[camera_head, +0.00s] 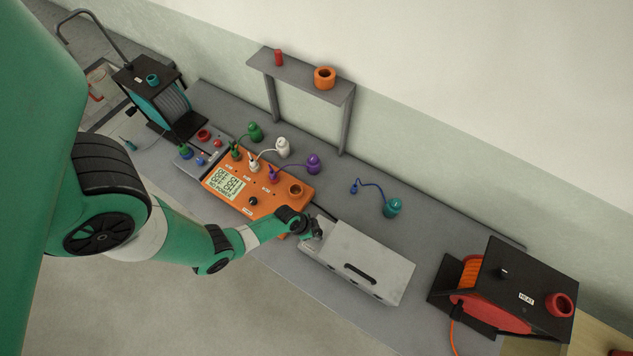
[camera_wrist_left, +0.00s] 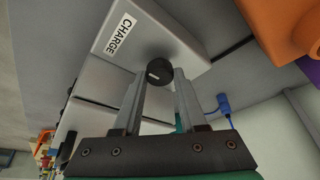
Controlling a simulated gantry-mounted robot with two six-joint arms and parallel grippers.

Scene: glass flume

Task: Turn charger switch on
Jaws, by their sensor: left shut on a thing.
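The charger is a light grey box (camera_head: 355,262) with a black handle on top, right of the orange meter in the head view. In the left wrist view, its grey face (camera_wrist_left: 185,25) carries a white CHARGE label (camera_wrist_left: 120,35) and a round black switch knob (camera_wrist_left: 158,72) with a short white mark. My left gripper (camera_head: 314,233) is at the charger's left end. In the wrist view, its two fingers (camera_wrist_left: 160,88) are shut on the knob, one on each side. In the head view my gripper hides the knob. My right gripper is not in view.
An orange meter (camera_head: 222,205) with a display and knob stands just left of the charger. A teal bottle (camera_head: 392,207) with a blue cord stands behind the charger. A red HEAT reel (camera_head: 490,308) stands at right.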

